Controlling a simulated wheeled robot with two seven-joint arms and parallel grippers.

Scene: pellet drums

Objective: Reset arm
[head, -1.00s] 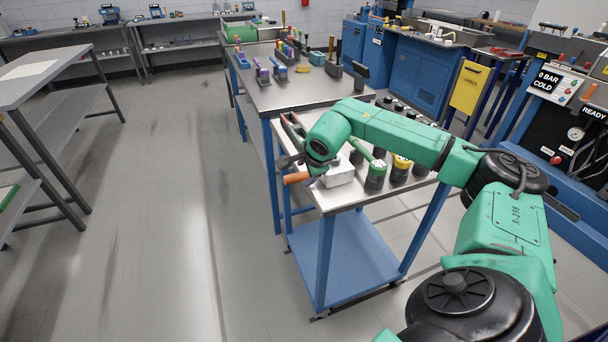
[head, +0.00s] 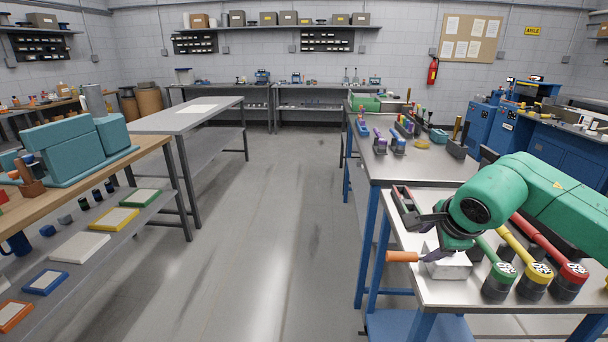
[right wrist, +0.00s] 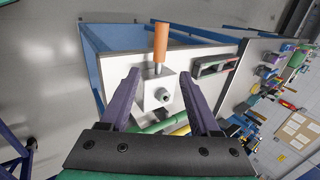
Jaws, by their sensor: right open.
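My right gripper (head: 436,240) hangs over the front cart's left end, above a pale block (head: 450,266) with an orange handle (head: 402,256) sticking out of it to the left. In the right wrist view its two purple fingers (right wrist: 163,100) stand apart, with the block (right wrist: 152,88) and its orange handle (right wrist: 160,42) showing between and beyond them. I cannot tell whether the fingers touch the block. My left gripper is not in view.
A grey table (head: 430,170) adjoins behind. A wooden bench (head: 85,170) stands at left. The middle floor (head: 270,220) is clear.

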